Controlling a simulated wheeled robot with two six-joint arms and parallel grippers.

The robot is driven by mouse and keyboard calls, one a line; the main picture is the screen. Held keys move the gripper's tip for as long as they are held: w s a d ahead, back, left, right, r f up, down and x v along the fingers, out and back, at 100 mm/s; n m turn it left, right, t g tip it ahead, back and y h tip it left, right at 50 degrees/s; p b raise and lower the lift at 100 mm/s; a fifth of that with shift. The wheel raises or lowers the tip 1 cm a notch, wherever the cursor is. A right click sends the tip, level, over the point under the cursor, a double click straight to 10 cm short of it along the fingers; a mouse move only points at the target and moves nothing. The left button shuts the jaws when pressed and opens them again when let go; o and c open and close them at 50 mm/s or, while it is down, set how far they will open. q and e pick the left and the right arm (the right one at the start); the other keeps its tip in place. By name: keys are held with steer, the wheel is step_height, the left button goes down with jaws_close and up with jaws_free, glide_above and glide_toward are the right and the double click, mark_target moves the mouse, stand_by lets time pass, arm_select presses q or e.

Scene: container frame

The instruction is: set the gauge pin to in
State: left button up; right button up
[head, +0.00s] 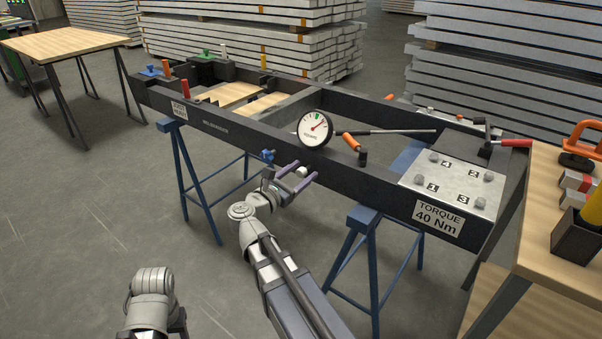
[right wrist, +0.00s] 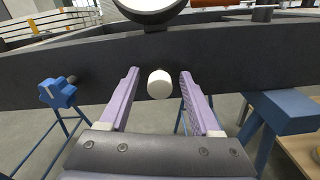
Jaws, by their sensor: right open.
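The gauge pin shows as a round white knob (right wrist: 160,84) on the dark front beam, just below the gauge, in the right wrist view. In the head view the white knob (head: 302,171) shows by my right fingers. My right gripper (head: 298,181) is open in front of the beam. In the right wrist view the gripper's two purple fingers (right wrist: 157,98) stand on either side of the knob, with a gap on each side. The round gauge (head: 314,129) has a white face, a red needle and a green mark. My left gripper is not in view; only part of that arm shows.
A blue star-shaped knob (right wrist: 58,93) is on the beam left of the pin. An orange-handled lever (head: 352,142) stands right of the gauge. Blue trestles (head: 362,222) hold up the frame. A wooden table (head: 548,200) stands at the right. Open floor lies at the left.

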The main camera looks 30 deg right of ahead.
steer(key=v, duration=0.7)
steer(key=shift+s+a, duration=0.15)
steer(key=shift+a, duration=0.2)
